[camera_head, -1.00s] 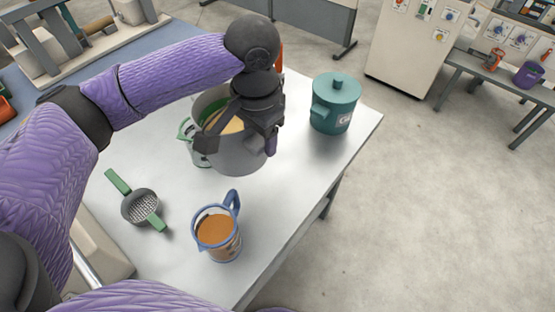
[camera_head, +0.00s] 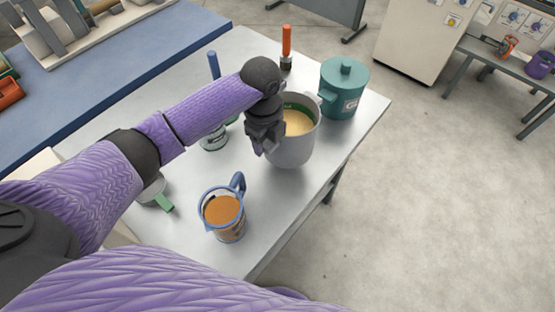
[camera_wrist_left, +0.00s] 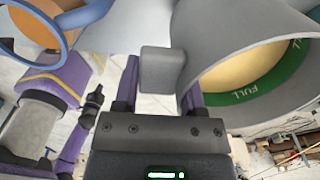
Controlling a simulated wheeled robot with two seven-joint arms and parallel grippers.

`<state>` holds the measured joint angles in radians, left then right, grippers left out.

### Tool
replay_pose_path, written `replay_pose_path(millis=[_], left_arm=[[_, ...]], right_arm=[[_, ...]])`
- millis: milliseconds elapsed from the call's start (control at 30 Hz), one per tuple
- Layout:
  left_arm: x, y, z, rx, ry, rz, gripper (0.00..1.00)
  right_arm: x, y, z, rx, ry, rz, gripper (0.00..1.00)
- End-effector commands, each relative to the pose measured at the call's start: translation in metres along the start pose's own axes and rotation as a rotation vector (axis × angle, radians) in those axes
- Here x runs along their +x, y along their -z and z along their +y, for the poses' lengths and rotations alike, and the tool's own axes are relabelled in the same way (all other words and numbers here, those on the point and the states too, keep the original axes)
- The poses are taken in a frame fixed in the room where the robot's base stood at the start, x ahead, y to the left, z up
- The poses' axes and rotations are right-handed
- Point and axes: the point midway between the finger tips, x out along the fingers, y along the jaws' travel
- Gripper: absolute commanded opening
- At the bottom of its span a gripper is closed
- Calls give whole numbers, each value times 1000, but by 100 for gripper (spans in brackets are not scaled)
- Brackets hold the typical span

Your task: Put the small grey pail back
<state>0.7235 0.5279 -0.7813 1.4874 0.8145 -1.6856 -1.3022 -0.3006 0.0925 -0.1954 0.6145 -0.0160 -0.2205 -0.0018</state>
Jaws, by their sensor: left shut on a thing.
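The small grey pail (camera_head: 290,150) stands upright over the right part of the table, with pale yellow contents and a green band inside its rim. I cannot tell whether its base touches the table. My left gripper (camera_head: 258,140) is at the pail's left side, shut on its grip. In the left wrist view, the gripper (camera_wrist_left: 160,80) has its fingers on either side of a grey block on the pail's wall (camera_wrist_left: 215,40). The word FULL shows on the green band there. My right gripper is not in view.
A teal lidded pot (camera_head: 343,92) stands close behind the pail to the right. A blue-rimmed jug (camera_head: 222,213) with brown contents is in front. A partly hidden strainer (camera_head: 152,190) and a green-marked white container (camera_head: 213,138) are to the left. An orange-handled tool (camera_head: 287,42) stands behind.

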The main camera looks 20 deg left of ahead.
Motion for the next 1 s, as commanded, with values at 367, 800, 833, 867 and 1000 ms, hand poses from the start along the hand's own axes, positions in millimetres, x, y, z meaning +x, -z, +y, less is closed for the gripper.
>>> replay_pose_path(millis=[367,800,833,867,1000], left_arm=[[57,1,0,-3,2,1,0],[66,0,1,-2,2,0,67],[66,0,1,-2,2,0,73],[66,0,1,-2,2,0,80],[66,0,1,-2,2,0,88]], right_arm=[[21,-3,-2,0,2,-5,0],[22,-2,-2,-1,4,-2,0],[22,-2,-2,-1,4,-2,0],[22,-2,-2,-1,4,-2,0],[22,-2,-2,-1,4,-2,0]])
